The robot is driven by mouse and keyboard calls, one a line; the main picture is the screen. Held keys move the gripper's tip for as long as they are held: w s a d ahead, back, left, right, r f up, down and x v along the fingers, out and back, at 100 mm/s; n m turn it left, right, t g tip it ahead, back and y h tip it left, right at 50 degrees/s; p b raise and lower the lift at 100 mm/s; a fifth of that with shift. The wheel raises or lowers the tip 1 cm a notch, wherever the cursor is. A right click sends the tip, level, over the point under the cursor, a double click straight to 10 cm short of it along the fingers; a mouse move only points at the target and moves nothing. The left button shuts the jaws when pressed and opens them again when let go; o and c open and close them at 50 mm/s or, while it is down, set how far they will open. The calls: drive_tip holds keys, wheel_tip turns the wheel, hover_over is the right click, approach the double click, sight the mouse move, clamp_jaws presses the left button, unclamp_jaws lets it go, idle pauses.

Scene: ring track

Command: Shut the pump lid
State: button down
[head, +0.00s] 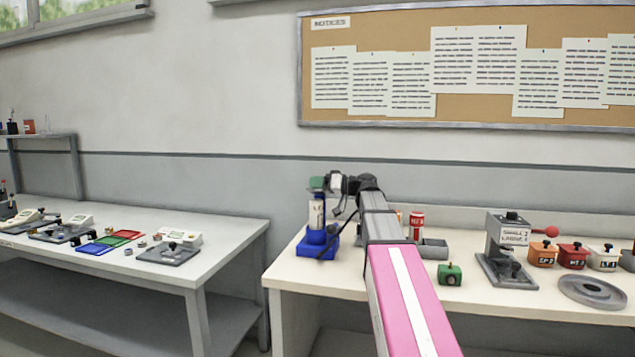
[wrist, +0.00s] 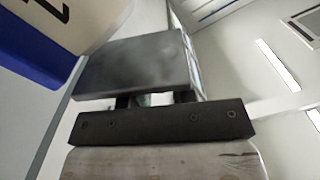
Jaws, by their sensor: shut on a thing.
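The pump (head: 316,215) stands upright at the left end of the right bench. It has a white labelled body on a blue base (head: 317,248). A green part (head: 317,183), apparently its lid, shows at the top; its exact angle is too small to tell. My gripper (head: 325,183) is at the pump's top, shut on this green part. In the wrist view the dark jaws (wrist: 150,100) are close together with a greenish sliver between them. The pump's white and blue side (wrist: 40,45) fills the upper left there. The lid's hinge cannot be made out.
Right of my arm stand a red can (head: 417,226), a grey tray (head: 433,249), a green box (head: 449,274), a grey press (head: 508,250) and several small lidded pots. A separate left bench (head: 215,265) holds trays and devices. A wall rises behind.

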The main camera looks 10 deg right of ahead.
drive_tip(key=shift+s+a+f+n, duration=0.1)
drive_tip(key=shift+s+f+n, duration=0.25)
drive_tip(key=shift+n, duration=0.5)
drive_tip(key=shift+s+a+f+n, duration=0.15)
drive_tip(key=shift+f+n, duration=0.25)
drive_tip(key=shift+n, duration=0.45)
drive_tip(key=c, duration=1)
unclamp_jaws()
drive_tip(key=shift+s, duration=0.1)
drive_tip(key=shift+d, duration=0.15)
drive_tip(key=v, duration=1)
drive_tip(key=shift+s+d+f, duration=0.1)
drive_tip(key=shift+s+d, duration=0.05)
drive_tip(key=shift+d, duration=0.1)
drive_tip(key=shift+s, duration=0.1)
